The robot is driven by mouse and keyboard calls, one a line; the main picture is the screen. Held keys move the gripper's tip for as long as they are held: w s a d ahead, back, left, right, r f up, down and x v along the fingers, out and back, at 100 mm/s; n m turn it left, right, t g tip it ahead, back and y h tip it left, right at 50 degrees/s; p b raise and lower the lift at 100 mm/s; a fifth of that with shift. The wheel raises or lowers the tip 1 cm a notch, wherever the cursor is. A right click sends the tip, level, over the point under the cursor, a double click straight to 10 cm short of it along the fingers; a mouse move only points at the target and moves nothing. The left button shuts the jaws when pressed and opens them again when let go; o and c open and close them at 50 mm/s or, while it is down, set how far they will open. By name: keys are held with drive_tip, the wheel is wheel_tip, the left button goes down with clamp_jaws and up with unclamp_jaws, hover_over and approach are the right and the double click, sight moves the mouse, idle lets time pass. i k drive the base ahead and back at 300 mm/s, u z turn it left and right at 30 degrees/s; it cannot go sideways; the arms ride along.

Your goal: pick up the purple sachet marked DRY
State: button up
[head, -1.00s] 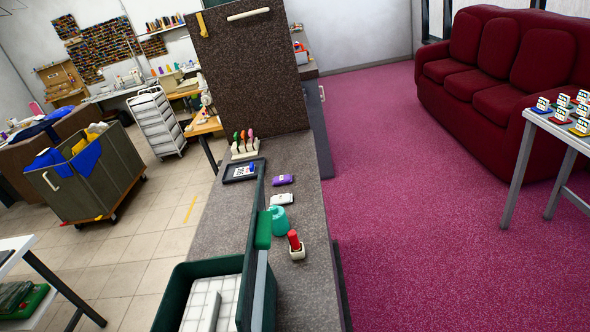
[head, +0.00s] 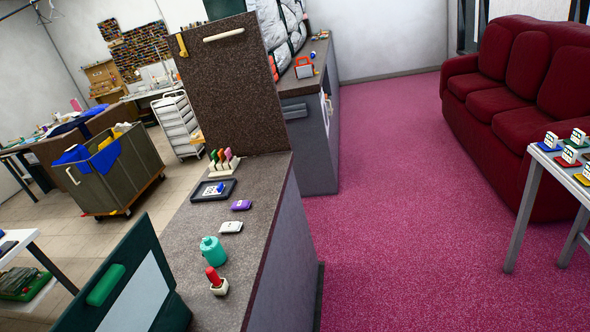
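A small purple sachet (head: 241,205) lies flat on the dark speckled counter (head: 262,180). It has a pale label that is too small to read. A white sachet (head: 231,227) lies just in front of it, apart from it. My gripper is not in view.
A black tray (head: 226,196) and a stand of coloured tools (head: 222,162) are behind the sachets. A teal bottle (head: 212,250) and a red-topped item in a pale holder (head: 216,281) stand nearer. A green-edged panel (head: 146,290) rises at lower left. Pink carpet (head: 400,200) is open at right.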

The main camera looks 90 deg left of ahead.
sight(245, 205)
drive_tip(key=z, duration=0.05)
drive_tip(key=i, duration=1.6)
drive_tip(key=u, duration=2.5)
drive_tip(key=i, duration=1.7)
drive_tip(key=u, duration=0.7)
